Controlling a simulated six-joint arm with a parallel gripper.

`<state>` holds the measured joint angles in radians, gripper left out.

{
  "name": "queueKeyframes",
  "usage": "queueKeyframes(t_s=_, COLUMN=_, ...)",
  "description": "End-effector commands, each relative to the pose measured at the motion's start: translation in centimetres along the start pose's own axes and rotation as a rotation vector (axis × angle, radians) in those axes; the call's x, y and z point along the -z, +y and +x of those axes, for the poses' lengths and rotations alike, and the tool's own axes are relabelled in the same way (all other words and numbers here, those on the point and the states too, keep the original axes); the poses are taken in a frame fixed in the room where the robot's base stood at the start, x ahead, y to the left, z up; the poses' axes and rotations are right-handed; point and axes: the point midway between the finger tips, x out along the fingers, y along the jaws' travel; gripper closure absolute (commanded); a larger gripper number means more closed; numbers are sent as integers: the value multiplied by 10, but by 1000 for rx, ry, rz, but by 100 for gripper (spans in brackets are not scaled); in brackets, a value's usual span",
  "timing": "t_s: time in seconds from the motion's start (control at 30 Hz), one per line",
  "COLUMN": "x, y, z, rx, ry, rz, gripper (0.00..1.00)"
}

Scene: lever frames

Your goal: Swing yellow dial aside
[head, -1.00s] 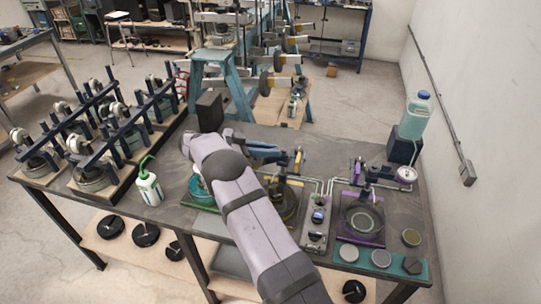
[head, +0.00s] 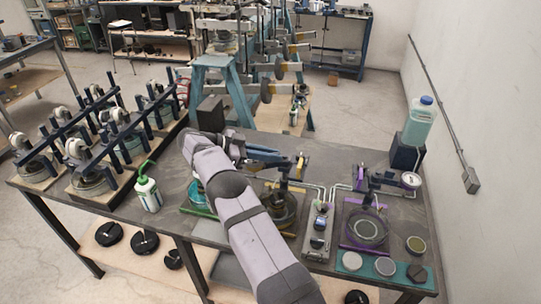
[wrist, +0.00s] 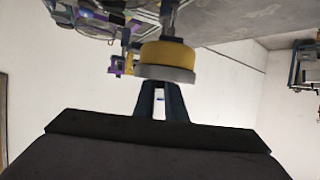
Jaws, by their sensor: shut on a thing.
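The yellow dial (wrist: 167,53) is in the upper middle of the wrist view, a round yellow body with a pale grey rim (wrist: 165,73) facing my gripper. My gripper (wrist: 160,88) reaches up to it, its two dark fingers a little apart at the rim and shut on the dial. Their exact contact is hard to see. In the head view my arm hides the gripper and the dial. A yellow upright part (head: 299,167) shows on the blue-armed fixture right of my arm.
A purple fixture (head: 368,225) and a switch panel (head: 319,230) stand right of my arm. A white bottle with a green spout (head: 148,193) stands left of it. A blue-capped jug (head: 421,122) stands on a dark block at the bench's back right.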

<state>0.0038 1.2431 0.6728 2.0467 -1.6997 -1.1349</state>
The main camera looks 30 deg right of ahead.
Motion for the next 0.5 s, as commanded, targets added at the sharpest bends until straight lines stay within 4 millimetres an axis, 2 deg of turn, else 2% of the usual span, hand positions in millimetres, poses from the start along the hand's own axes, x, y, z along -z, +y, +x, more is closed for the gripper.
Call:
queueKeyframes(t_s=0.07, x=4, y=0, z=0, rx=0, ry=8, rz=2, gripper=100)
queueKeyframes(t_s=0.1, x=4, y=0, z=0, rx=1, ry=8, rz=2, gripper=82)
queueKeyframes(t_s=0.17, x=3, y=0, z=0, rx=1, ry=7, rz=2, gripper=70)
queueKeyframes(t_s=0.5, x=2, y=0, z=0, rx=2, ry=3, rz=2, gripper=70)
